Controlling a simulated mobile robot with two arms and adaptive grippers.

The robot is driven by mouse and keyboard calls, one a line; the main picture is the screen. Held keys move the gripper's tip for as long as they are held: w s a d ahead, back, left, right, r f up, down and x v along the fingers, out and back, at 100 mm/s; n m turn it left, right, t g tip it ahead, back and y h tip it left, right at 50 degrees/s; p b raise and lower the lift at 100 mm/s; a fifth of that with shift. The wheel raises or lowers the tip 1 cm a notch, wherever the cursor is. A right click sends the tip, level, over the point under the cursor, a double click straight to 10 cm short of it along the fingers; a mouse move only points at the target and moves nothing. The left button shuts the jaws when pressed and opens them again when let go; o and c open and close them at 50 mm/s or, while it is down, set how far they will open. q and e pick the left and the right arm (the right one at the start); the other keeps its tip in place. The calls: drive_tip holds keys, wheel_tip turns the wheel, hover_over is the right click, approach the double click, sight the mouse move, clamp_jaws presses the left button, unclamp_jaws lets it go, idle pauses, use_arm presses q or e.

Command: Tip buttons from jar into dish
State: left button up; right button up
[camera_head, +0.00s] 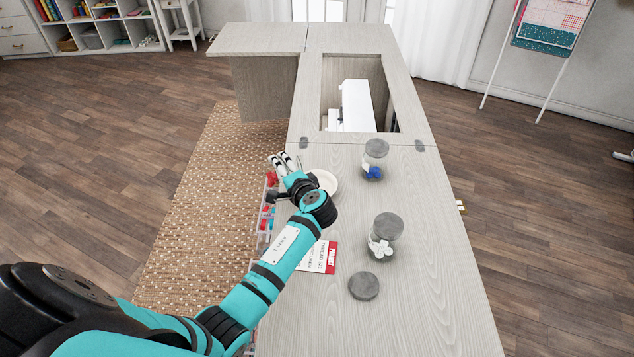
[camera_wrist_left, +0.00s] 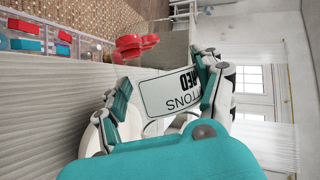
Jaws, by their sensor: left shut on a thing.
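My left gripper (camera_head: 279,160) is shut on the jar above the left edge of the cabinet top, beside the white dish (camera_head: 328,180). In the left wrist view the jar's label (camera_wrist_left: 172,93) shows upside down between my fingers. The jar's clear wall is hard to make out. Red buttons (camera_wrist_left: 130,44) show past the label; red also shows beside the gripper in the head view (camera_head: 271,178). I cannot tell whether they are inside the jar or at its mouth. The dish is partly hidden by my wrist. A loose grey lid (camera_head: 364,286) lies on the top.
A lidded jar of blue buttons (camera_head: 375,160) and one of white buttons (camera_head: 384,237) stand right of my arm. A clear organizer (camera_head: 264,228) runs along the left edge. A red and white booklet (camera_head: 331,257) lies near my forearm. The right side is clear.

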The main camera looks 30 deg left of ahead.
use_arm(q)
drive_tip(key=shift+w+d+r+m+y+p, duration=0.25)
drive_tip(key=shift+d+r+m+y+p, duration=0.1)
drive_tip(key=shift+r, duration=0.35)
drive_tip(key=shift+f, duration=0.1)
drive_tip(key=shift+w+d+f+m+y+b, duration=0.2)
drive_tip(key=shift+f+m+y+b, duration=0.15)
drive_tip(key=shift+m+b, duration=0.2)
drive_tip(key=shift+w+d+f+m+y+b, duration=0.1)
drive_tip(key=shift+d+f+m+y+b, duration=0.1)
drive_tip(key=shift+m+y+b, duration=0.3)
idle(0.9)
drive_tip(key=shift+w+d+r+m+y, duration=0.1)
drive_tip(key=shift+d+r+m+y, duration=0.1)
drive_tip(key=shift+r+m+y, duration=0.45)
idle(0.4)
drive_tip(key=shift+w+d+f+m, duration=0.1)
drive_tip(key=shift+d+f+m, duration=0.05)
drive_tip(key=shift+f+m, duration=0.3)
drive_tip(key=shift+r+h, duration=0.1)
drive_tip(key=shift+h, duration=0.15)
drive_tip(key=shift+r, duration=0.25)
drive_tip(key=shift+s+a+f+n+h, duration=0.25)
drive_tip(key=shift+a+f+n+h, duration=0.2)
drive_tip(key=shift+n, duration=0.45)
